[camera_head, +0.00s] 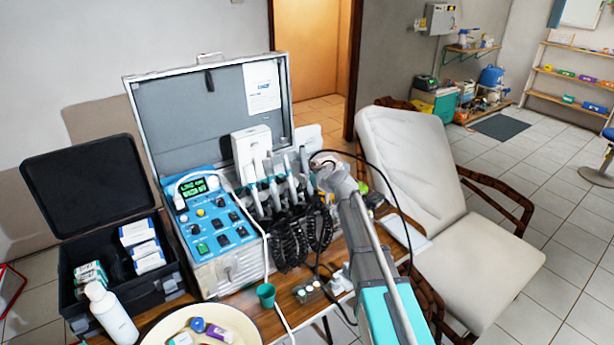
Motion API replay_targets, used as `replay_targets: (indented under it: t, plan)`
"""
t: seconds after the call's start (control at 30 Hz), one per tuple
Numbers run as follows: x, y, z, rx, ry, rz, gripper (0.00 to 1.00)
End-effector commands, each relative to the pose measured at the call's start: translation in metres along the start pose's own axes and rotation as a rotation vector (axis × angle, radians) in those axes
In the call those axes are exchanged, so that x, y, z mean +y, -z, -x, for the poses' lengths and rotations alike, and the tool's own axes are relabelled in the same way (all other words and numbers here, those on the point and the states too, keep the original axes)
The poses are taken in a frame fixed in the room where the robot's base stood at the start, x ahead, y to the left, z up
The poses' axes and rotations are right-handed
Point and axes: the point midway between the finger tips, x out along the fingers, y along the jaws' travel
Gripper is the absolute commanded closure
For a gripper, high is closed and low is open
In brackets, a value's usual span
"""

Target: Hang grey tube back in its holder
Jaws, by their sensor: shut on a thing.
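My arm reaches in from the lower right, and my gripper (318,164) is at the right end of the row of handpieces, beside the open metal case. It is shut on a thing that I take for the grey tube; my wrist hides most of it. The holder row (268,196) on the blue-panelled dental unit (212,222) carries several pale handpieces standing upright. Black coiled cords (290,245) hang below them. I cannot tell whether the held tube touches the holder.
An open black case (100,230) with boxes stands at left, beside a white bottle (110,312). A cream bowl (205,322), a green cup (266,294) and a small pedal box (307,290) crowd the table's front. A cream chair (430,190) stands close at right.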

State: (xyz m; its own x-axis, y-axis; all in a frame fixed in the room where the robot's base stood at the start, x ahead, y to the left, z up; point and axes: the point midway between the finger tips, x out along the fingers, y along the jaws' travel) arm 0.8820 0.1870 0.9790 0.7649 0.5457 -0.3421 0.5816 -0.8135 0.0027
Motion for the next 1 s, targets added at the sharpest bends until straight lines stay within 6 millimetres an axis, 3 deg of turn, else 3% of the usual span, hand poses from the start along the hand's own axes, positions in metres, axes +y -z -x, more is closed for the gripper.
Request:
replay_targets:
  t: [0.53,0.57,0.77,1.0]
  plan:
    - [-0.0001,-0.0063,0.0001,0.000,0.001,0.000,1.00]
    - [-0.0001,-0.0063,0.0001,0.000,0.001,0.000,0.70]
    - [-0.0001,-0.0063,0.0000,0.000,0.000,0.000,0.34]
    - [-0.0001,-0.0063,0.0000,0.000,0.001,0.000,0.34]
